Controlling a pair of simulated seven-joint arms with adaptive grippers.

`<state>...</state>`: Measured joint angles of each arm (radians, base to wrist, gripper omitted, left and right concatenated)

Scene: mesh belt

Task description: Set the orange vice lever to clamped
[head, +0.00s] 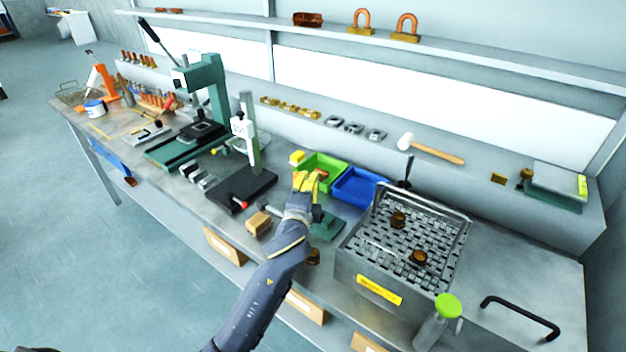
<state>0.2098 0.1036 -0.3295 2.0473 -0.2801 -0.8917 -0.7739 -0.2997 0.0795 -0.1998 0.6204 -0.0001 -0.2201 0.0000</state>
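A small vice with a green base (327,229) stands on the bench beside my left gripper, left of the mesh belt unit. Its upper part is mostly hidden behind my forearm and wrist. A small orange piece (322,174) shows right at the yellow fingers and looks like the end of the orange lever; I cannot tell its exact angle. My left gripper (306,181) reaches up from the bottom of the head view, its fingers at or very near that orange piece. Whether they touch or enclose it cannot be made out. My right gripper is not in view.
Green (323,166) and blue (357,187) bins stand just behind the gripper. The mesh belt unit (367,275) is to the right, with a capped bottle (437,322) in front. A wooden block (258,223) and a black-based stand (243,185) are to the left.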

